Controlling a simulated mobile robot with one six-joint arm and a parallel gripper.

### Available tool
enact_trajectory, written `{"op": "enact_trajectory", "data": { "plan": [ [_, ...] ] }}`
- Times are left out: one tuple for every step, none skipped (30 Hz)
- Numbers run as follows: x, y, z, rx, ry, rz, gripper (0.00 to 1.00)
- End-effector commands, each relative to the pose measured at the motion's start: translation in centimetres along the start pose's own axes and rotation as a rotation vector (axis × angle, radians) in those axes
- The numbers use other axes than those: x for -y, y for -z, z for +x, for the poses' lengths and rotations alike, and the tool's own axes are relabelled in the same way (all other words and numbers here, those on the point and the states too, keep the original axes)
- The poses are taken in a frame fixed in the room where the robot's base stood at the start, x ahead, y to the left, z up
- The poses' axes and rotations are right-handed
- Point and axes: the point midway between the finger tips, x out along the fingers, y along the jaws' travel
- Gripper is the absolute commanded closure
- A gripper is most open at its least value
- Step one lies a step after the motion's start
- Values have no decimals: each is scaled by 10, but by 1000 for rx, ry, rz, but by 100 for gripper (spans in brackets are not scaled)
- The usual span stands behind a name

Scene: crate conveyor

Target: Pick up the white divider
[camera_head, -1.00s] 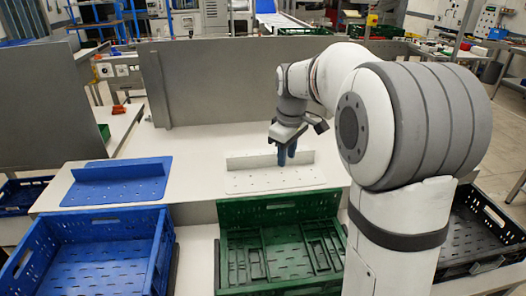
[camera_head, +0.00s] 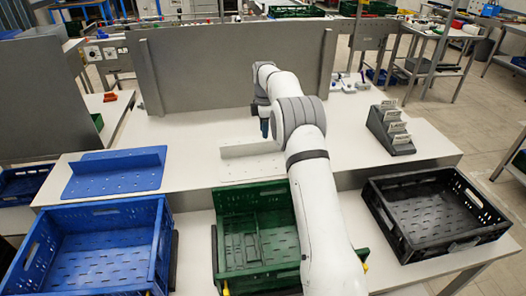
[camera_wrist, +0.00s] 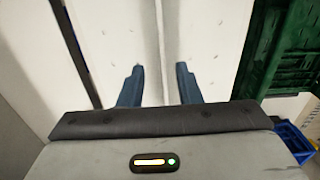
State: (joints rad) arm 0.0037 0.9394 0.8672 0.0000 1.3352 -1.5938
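The white divider (camera_head: 250,149) stands on the white table behind the green crate. It has an upright wall and a flat base plate with small holes; my arm covers its right part in the head view. My gripper (camera_head: 265,130) is above the wall, near its right visible end. In the wrist view my gripper (camera_wrist: 160,84) is open, with one blue finger on each side. The thin upright wall of the white divider (camera_wrist: 162,45) runs between the fingers, with a gap on both sides. How far the fingertips are above it is hard to tell.
A blue divider (camera_head: 115,180) lies to the left. Along the front are a blue crate (camera_head: 60,220), a green crate (camera_head: 222,203) and a black crate (camera_head: 440,243). A grey holder with cards (camera_head: 385,128) stands at right. A grey panel (camera_head: 235,70) closes the back.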

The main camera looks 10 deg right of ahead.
Motion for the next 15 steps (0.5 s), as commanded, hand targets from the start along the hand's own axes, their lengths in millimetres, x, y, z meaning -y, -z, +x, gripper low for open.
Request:
{"op": "enact_trajectory", "data": {
  "plan": [
    [1,0,6,0,4,0,69],
    [1,0,9,0,3,0,69],
    [1,0,14,0,3,0,69],
    [2,1,17,0,4,0,69],
    [2,1,20,0,3,0,69],
    [2,1,24,0,3,0,69],
    [3,1,28,0,4,0,69],
    [3,2,32,0,4,0,69],
    [4,2,38,0,4,0,69],
    [5,2,43,0,5,0,69],
    [5,2,49,0,4,1,69],
    [4,2,54,0,3,1,69],
    [4,2,58,0,3,1,69],
    [4,2,60,0,2,1,69],
    [4,2,64,0,1,1,69]
  ]
}}
